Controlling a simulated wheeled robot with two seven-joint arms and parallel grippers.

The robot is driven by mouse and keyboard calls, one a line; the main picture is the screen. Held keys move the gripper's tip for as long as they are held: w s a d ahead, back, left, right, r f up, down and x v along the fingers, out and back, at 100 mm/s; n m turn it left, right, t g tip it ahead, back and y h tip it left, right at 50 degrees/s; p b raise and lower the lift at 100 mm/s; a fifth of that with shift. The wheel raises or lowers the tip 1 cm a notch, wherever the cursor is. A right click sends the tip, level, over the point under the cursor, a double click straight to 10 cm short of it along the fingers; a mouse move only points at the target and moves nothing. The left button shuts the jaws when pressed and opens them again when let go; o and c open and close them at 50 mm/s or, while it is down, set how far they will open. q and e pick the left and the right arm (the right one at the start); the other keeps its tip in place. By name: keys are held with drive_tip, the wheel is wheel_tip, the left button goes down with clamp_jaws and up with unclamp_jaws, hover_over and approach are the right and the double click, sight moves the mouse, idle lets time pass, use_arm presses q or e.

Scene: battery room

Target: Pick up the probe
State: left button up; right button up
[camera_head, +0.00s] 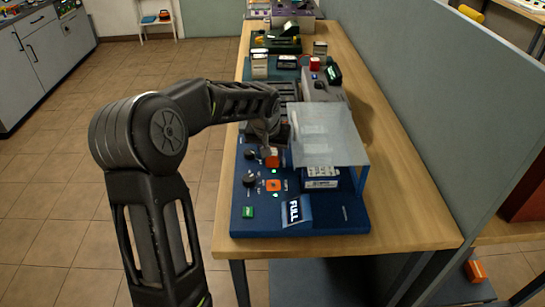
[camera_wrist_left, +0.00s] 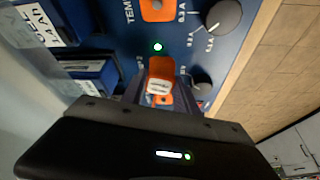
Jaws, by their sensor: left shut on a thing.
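The probe seems to be the small orange piece with a white end (camera_wrist_left: 160,76) in the left wrist view. It also shows as an orange-red piece (camera_head: 272,161) under my gripper in the head view. My left gripper (camera_head: 270,146) reaches down over the blue charger panel (camera_head: 240,222) and is shut on this piece. In the left wrist view the fingers (camera_wrist_left: 161,92) sit around it, close above the panel. The gripper hides part of the piece, and I cannot tell whether it still touches the panel. My right gripper is not in view.
A clear, raised cover (camera_head: 330,134) stands just right of the gripper, over battery packs (camera_head: 321,176). Knobs (camera_head: 249,179) and a second orange square (camera_head: 273,186) are nearby. A "FULL" sign (camera_head: 296,212) stands at the front. A grey partition (camera_head: 420,110) borders the bench's right side.

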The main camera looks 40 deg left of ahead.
use_arm(q)
drive_tip(key=shift+r, duration=0.1)
clamp_jaws()
wheel_tip(320, 180, up, 18)
idle(0.5)
idle(0.5)
